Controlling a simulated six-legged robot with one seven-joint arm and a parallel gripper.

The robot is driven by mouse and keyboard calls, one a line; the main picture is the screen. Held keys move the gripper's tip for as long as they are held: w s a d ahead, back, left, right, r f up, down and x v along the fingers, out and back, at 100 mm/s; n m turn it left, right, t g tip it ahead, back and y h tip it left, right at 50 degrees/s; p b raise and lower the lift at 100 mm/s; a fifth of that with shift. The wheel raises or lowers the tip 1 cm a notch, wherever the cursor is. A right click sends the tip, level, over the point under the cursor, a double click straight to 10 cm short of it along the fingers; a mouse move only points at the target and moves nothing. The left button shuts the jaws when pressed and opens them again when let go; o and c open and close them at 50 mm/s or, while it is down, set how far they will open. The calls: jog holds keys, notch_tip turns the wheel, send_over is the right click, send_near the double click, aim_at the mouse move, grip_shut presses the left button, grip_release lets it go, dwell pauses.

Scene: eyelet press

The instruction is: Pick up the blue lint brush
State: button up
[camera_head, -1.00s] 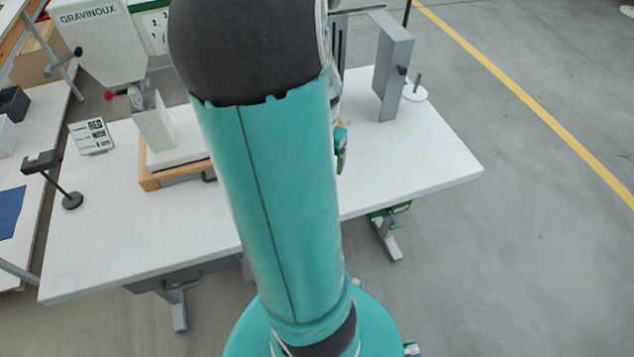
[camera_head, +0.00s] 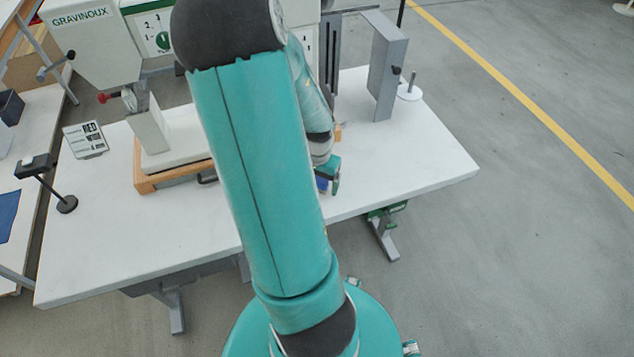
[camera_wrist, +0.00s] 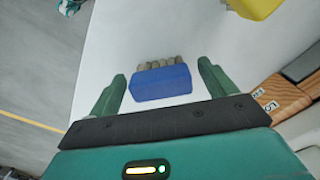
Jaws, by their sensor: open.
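The blue lint brush (camera_wrist: 161,83) lies on the white table in the wrist view, a blue block with a row of greyish-tan bristles along its far side. My gripper (camera_wrist: 160,80) is open, with one green finger on each side of the brush. Gaps show between the fingers and the brush, and I cannot tell how far above the table the fingers are. In the head view, a small bit of the blue brush (camera_head: 322,184) shows beside my gripper (camera_head: 328,180); my arm hides most of that area.
The white table (camera_head: 420,165) has clear room on its right. A grey upright plate (camera_head: 386,68) stands at the back right. A wooden-edged base (camera_head: 170,178) and a printed card (camera_head: 86,139) are on the left. A yellow object (camera_wrist: 255,8) shows in the wrist view.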

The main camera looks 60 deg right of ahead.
aim_at(316, 177)
jog(key=c, duration=1.1)
jog(key=shift+c, duration=0.2)
jog(key=shift+w+r, duration=0.1)
jog(key=shift+r, duration=0.4)
notch_tip(316, 177, up, 2)
jog(key=shift+r, duration=0.25)
jog(key=s+a+r, duration=0.7)
jog(key=s+r, duration=0.2)
jog(key=s, duration=0.3)
jog(key=shift+s+r, duration=0.15)
jog(key=shift+r, duration=0.1)
